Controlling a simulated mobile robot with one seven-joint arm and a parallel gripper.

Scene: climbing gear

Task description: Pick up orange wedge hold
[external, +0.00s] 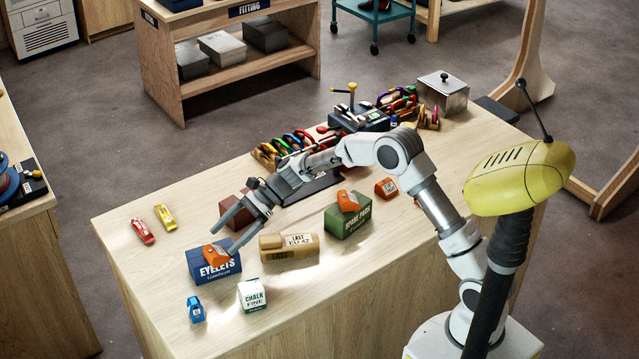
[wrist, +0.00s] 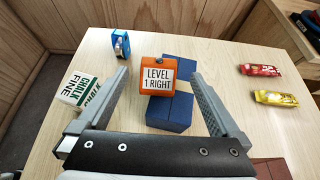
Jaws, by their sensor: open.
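An orange wedge hold (external: 215,252) sits on the blue EYELETS box (external: 216,268). In the wrist view, the wedge (wrist: 157,63), its label reading "LEVEL 1 RIGHT", lies between the lines of my fingers, on the blue box (wrist: 170,112). My gripper (external: 227,236) is open and empty, its fingertips just above and beside that wedge. A second orange wedge (external: 348,201) rests on the green SHAKE PADS box (external: 348,222). A third orange wedge (external: 386,187) lies on the table to the right of it.
The tan LAST box (external: 289,247), white CHALK box (external: 251,295) and blue item (external: 196,309) stand near the EYELETS box. A brown box (external: 235,214) is behind my gripper. Red (external: 142,231) and yellow (external: 165,216) items lie left. The table's (external: 120,262) left front corner is clear.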

